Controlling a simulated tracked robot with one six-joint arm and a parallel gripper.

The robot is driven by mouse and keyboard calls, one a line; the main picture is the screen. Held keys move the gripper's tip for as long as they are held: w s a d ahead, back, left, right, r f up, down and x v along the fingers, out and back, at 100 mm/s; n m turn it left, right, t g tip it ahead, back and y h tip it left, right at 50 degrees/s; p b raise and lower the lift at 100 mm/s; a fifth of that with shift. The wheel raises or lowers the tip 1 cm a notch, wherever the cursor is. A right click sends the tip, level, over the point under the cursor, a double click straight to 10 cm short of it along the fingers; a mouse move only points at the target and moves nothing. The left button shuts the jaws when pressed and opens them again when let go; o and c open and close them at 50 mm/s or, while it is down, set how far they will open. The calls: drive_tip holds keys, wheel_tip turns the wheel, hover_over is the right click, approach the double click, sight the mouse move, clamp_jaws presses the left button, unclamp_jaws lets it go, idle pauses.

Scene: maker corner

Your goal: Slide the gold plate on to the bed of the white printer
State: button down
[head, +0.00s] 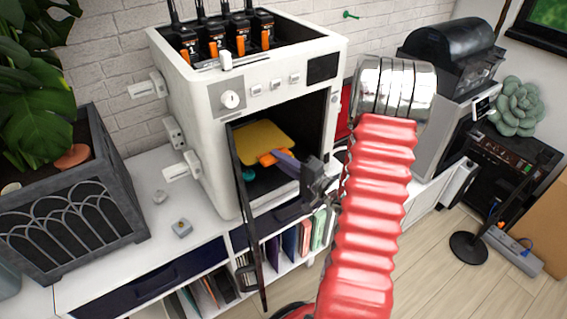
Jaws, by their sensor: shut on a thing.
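The white printer (200,120) stands on the white cabinet with its dark-framed door (247,225) swung open. The gold plate (262,137) is inside the printer's opening, roughly level. An orange piece (268,159) sits at the plate's front edge, at my fingertips. My gripper (282,160) reaches in from the right through the opening and is shut on the plate at this front edge. The bed is hard to make out in the dark interior; I cannot tell whether the plate touches it. A small teal thing (249,175) shows below the plate.
The open door stands just left of my gripper. A dark planter (70,210) is at left. Small items (181,228) lie on the cabinet top. A black-and-white machine (450,60) stands at right. Radios (240,40) stand on the printer's top.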

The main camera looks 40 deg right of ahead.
drive_tip(key=shift+w+f, duration=0.1)
drive_tip(key=shift+w, duration=1.55)
drive_tip(key=shift+d+f, duration=0.1)
drive_tip(key=shift+f, duration=1.1)
drive_tip(key=c, duration=1.6)
unclamp_jaws()
drive_tip(key=shift+o, duration=0.4)
drive_tip(key=o, duration=1.1)
drive_tip(key=shift+f, duration=0.65)
